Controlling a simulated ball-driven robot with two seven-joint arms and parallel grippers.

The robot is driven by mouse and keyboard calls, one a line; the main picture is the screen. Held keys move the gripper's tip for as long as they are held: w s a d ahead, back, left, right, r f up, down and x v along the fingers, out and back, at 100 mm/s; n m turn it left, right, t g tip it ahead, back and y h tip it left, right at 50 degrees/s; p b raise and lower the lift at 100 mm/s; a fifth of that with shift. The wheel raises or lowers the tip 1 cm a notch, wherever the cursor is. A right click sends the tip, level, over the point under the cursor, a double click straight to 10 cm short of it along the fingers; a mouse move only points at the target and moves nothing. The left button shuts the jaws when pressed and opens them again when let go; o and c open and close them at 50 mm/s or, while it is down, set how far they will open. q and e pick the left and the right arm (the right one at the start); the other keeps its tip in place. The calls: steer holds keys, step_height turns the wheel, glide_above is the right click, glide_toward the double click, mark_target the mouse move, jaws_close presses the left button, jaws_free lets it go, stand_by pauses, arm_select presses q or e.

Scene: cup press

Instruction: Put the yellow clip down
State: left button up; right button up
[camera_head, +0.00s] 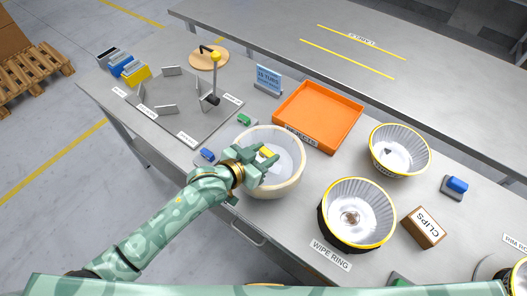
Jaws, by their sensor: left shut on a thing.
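My left gripper (266,157) is over the white round bowl (294,170), near its left side. It is shut on the small yellow clip (265,151), which shows between the fingers. The fingers partly hide the clip, and I cannot tell whether it touches the bowl. My right gripper is not in view.
An orange tray (342,112) lies behind the bowl. Two yellow-rimmed ribbed cups (385,240) (424,165) stand to the right, near a box marked CLIPS (424,228). A blue block (207,154) and a green block (244,119) lie close to the bowl.

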arm_select(q)
steer(key=o, duration=0.9)
steer(key=shift+r, duration=0.1)
steer(key=shift+s+a+r+p, duration=0.15)
steer(key=shift+r+p, duration=0.1)
steer(key=shift+r, duration=0.15)
steer(key=shift+s+a+r+p, duration=0.1)
steer(key=shift+s+r+p, duration=0.1)
steer(key=shift+r, duration=0.2)
steer(key=p+v, duration=0.2)
steer(key=v, duration=0.9)
steer(key=shift+f+p, duration=0.1)
steer(key=shift+p, duration=0.3)
